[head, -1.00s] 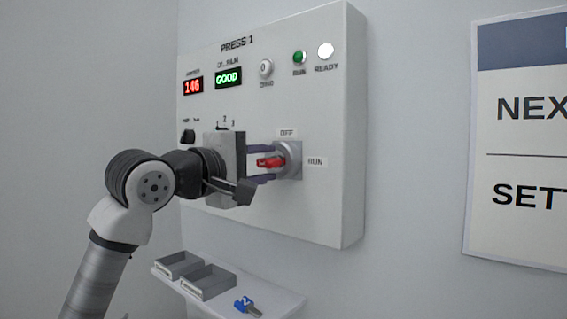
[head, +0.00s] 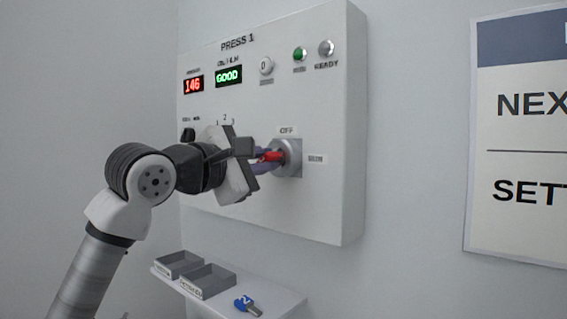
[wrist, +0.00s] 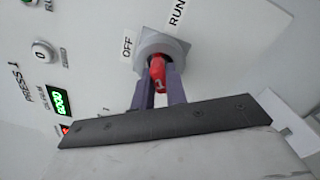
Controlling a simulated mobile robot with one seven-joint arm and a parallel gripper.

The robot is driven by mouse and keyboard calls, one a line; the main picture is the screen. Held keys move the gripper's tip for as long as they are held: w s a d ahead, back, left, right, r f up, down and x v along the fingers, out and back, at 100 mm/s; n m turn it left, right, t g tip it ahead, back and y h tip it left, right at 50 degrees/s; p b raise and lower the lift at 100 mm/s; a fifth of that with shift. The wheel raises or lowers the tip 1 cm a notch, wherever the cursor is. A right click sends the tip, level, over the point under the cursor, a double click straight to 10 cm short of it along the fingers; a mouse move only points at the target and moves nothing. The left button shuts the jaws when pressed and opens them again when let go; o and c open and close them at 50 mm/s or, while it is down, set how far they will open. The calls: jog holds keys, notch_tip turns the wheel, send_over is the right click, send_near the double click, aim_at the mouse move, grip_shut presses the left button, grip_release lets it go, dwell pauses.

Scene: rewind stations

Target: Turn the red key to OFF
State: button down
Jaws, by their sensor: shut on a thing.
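The red key (head: 270,156) sits in the round grey key switch (head: 292,152) on the PRESS 1 panel. My gripper (head: 272,160) is shut on the key, and its body is tilted. In the wrist view the red key (wrist: 158,72) shows between the two purple fingers of my gripper (wrist: 158,84), in front of the switch (wrist: 164,46). The OFF label (head: 287,131) is above the switch, and the RUN label (head: 315,159) is to its right. The exact direction of the key is partly hidden by the fingers.
Below, a shelf (head: 283,297) bears two grey trays and a blue key (head: 246,306).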

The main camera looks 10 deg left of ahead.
jog(key=shift+f, duration=0.1)
jog(key=n+b, duration=0.1)
jog(key=n, duration=0.5)
jog(key=shift+n, duration=0.4)
jog(key=n+b, duration=0.1)
jog(key=n, duration=0.5)
jog(key=shift+d, duration=0.1)
jog(key=c, duration=1.3)
grip_release()
jog(key=shift+c, duration=0.2)
